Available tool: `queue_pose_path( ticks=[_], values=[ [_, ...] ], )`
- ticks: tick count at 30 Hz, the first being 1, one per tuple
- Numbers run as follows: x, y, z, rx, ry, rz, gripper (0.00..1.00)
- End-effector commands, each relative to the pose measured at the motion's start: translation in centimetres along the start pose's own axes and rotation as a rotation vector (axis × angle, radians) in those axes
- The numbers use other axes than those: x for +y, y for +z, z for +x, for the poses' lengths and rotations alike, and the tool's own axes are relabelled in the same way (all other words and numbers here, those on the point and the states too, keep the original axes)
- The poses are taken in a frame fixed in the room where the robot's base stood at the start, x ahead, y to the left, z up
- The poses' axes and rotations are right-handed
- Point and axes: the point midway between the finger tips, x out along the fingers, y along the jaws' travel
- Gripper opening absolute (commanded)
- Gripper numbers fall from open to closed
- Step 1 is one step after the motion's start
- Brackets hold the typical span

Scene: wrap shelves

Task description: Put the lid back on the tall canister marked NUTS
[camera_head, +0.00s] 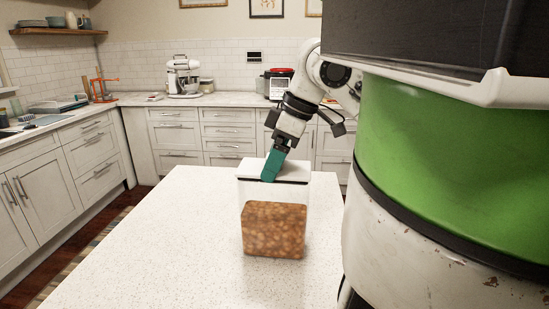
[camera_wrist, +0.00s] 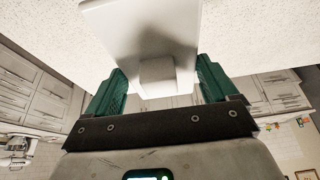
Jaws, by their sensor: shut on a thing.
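The tall canister (camera_head: 273,195) stands upright on the white island counter. Its walls are clear, and brown nuts fill its lower part; no NUTS marking can be read. The white lid (camera_head: 293,172) is at the canister's top, roughly level and lined up with the walls. I cannot tell whether it is fully seated. My gripper (camera_head: 271,166), with teal fingers, reaches down from above and is shut on the lid. In the wrist view the lid (camera_wrist: 140,28) shows as a pale plate with a block-like knob between the fingers (camera_wrist: 158,68).
The island counter (camera_head: 150,245) is bare around the canister, with free room to the left. Behind it are cabinets and a back counter with a white stand mixer (camera_head: 183,76) and a red-topped appliance (camera_head: 279,82).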

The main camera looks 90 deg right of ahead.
Motion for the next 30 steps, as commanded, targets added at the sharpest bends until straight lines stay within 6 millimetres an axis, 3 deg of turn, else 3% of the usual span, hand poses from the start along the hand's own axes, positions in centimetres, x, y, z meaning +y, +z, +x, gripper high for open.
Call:
queue_pose_path(
  ticks=[13, 14, 18, 30],
  values=[
    [0.01, 0.11, 0.25, 0.0, 0.001, 0.0, 0.54],
    [0.01, 0.11, 0.25, 0.0, 0.001, 0.0, 0.87],
    [0.01, 0.11, 0.25, 0.0, 0.001, 0.0, 1.0],
    [0.0, 0.06, 0.13, -0.001, 0.0, 0.0, 1.0]
  ],
)
